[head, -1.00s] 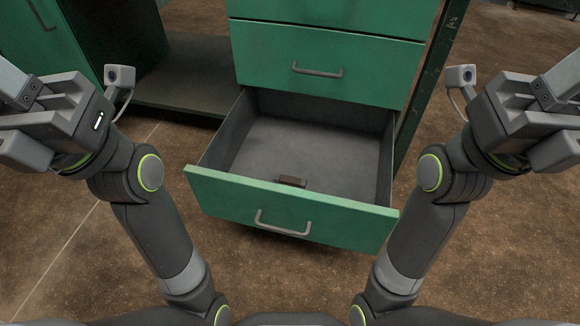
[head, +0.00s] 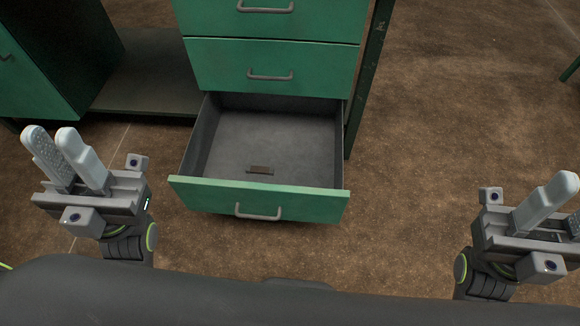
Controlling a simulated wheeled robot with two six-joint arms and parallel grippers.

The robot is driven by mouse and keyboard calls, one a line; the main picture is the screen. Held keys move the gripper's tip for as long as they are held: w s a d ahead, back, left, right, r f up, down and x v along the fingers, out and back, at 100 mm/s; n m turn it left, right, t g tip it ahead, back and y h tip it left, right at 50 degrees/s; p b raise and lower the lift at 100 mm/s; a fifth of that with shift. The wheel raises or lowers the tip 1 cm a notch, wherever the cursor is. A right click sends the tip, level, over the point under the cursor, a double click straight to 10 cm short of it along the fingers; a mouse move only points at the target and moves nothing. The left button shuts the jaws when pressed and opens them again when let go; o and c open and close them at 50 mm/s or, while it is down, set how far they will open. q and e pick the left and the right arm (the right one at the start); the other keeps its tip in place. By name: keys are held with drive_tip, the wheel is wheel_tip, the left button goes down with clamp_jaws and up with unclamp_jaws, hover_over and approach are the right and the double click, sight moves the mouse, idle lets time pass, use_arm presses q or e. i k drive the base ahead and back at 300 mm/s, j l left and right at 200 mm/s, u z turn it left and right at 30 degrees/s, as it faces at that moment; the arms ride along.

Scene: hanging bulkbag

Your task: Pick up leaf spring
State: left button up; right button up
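A small dark brown bar, which looks like the leaf spring (head: 260,170), lies flat on the floor of the open green drawer (head: 330,205), near its front panel. It is small in view, so its detail is hard to make out. My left gripper (head: 52,138) is at the left, outside the drawer, with its two pale fingers pointing up and apart, and nothing between them. My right gripper (head: 567,195) is at the far right, well away from the drawer. Its fingers are apart and look empty; one is partly cut off by the picture edge.
The drawer has a grey handle (head: 258,212) and belongs to a green cabinet (head: 270,55) with closed drawers above. A dark low shelf (head: 150,80) and another green cabinet (head: 45,60) stand at the left. The brown floor at the right is clear.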

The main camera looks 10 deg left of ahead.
sight(253, 169)
drive_tip(key=j+z, duration=0.45)
drive_tip(key=j, duration=0.15)
drive_tip(key=j+z, duration=0.5)
drive_tip(key=k+j+z, duration=0.2)
drive_tip(key=j+z, duration=0.25)
drive_tip(key=j, duration=0.2)
drive_tip(key=k+j, duration=0.15)
drive_tip(key=j, duration=0.25)
drive_tip(key=k+j, duration=0.1)
drive_tip(key=j, duration=0.25)
drive_tip(key=k+j+z, duration=0.1)
drive_tip(key=j, duration=0.3)
